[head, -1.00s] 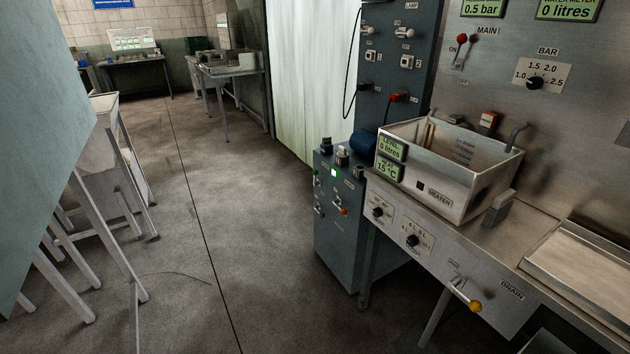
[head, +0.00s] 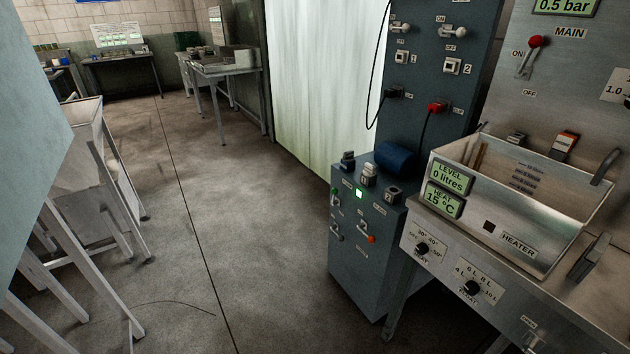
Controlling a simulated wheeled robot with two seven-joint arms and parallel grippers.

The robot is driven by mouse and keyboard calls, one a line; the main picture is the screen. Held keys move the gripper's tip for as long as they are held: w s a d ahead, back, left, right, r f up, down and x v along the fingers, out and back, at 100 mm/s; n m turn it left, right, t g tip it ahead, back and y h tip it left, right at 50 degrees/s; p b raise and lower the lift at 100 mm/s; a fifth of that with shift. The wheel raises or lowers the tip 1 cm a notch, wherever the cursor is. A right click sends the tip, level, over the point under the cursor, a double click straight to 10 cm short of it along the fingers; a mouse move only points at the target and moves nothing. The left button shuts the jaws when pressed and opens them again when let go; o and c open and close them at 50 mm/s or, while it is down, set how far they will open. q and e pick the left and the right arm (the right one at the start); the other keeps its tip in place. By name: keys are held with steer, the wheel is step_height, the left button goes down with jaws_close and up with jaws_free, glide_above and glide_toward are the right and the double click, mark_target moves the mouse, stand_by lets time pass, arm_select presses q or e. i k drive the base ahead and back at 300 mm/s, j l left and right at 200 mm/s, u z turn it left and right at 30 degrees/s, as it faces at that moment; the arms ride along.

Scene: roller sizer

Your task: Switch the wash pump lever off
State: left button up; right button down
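A low blue-grey cabinet (head: 358,275) stands left of the steel sink. A blue cylinder (head: 396,156) like a motor lies on its top. Its front carries small levers: one with an orange-red tip (head: 370,239), one with a grey tip (head: 337,236), and a green-tipped control (head: 335,191). A small green light (head: 359,194) is lit on it. The labels there are too small to read, so I cannot tell which is the wash pump lever or its position. Neither of my grippers is in view.
The steel sink (head: 520,200) reads LEVEL 0 litres and HEAT 15 °C. A red-knobbed MAIN lever (head: 530,58) is up by ON on the wall panel. A tall blue-grey panel (head: 430,60) has switches and plugs. Open floor (head: 240,260) lies left of the cabinet; a white-legged stand (head: 90,190) is at left.

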mark_target(333, 191)
steer(key=i+j+z, duration=0.1)
steer(key=i+j, duration=1.4)
